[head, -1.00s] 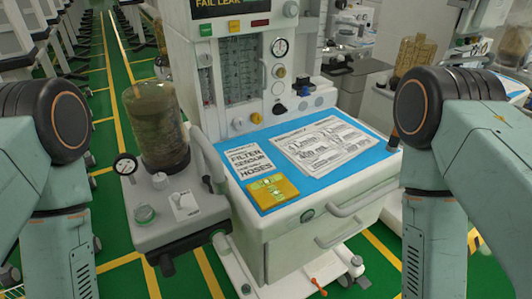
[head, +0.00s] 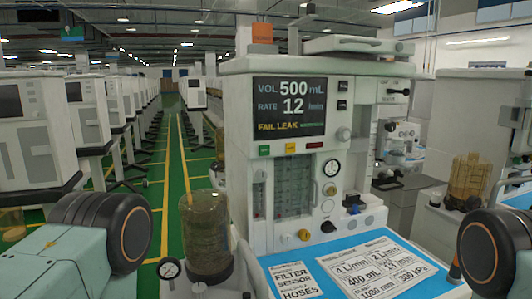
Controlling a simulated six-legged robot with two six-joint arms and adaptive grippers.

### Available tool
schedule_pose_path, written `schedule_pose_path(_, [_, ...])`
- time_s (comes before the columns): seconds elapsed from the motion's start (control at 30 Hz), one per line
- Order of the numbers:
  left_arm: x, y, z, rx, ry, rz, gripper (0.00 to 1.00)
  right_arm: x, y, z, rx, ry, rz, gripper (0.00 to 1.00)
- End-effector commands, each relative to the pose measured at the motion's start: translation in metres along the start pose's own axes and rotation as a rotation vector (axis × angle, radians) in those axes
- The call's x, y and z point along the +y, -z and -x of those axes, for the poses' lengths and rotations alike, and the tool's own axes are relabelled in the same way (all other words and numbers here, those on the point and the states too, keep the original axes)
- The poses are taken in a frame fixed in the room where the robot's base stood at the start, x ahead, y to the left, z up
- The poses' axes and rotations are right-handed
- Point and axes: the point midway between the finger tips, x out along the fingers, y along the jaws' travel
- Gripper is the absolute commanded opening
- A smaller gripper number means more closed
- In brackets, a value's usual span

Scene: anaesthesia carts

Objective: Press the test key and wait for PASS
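The anaesthesia cart stands in front of me, and its dark screen (head: 290,85) reads VOL 500 mL, RATE 12 /min and FAIL LEAK in yellow. Below the screen are a small green key (head: 264,150), a yellow key (head: 290,148) and a dark red key or label (head: 314,145). Their lettering is too small to read, so I cannot tell which is the test key. A round knob (head: 343,133) sits to their right. Only upper parts of my two arms show, at the lower left and lower right. Neither gripper is in view.
A blue worktop (head: 290,259) with printed cards projects toward me. Other carts line the green aisle (head: 170,195) at the left. Another machine stands close at the right.

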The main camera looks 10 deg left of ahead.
Motion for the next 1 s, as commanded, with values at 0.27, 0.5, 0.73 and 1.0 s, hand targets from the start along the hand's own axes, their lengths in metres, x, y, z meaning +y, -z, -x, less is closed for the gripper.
schedule_pose_path(0.27, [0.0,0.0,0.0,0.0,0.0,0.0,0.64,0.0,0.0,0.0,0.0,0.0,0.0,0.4])
schedule_pose_path(0.5, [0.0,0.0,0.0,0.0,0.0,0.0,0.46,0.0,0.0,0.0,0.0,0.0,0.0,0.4])
schedule_pose_path(0.73, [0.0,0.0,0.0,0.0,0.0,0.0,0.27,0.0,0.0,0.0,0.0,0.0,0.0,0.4])
schedule_pose_path(1.0, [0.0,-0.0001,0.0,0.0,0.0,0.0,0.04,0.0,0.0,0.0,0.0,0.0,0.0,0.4])
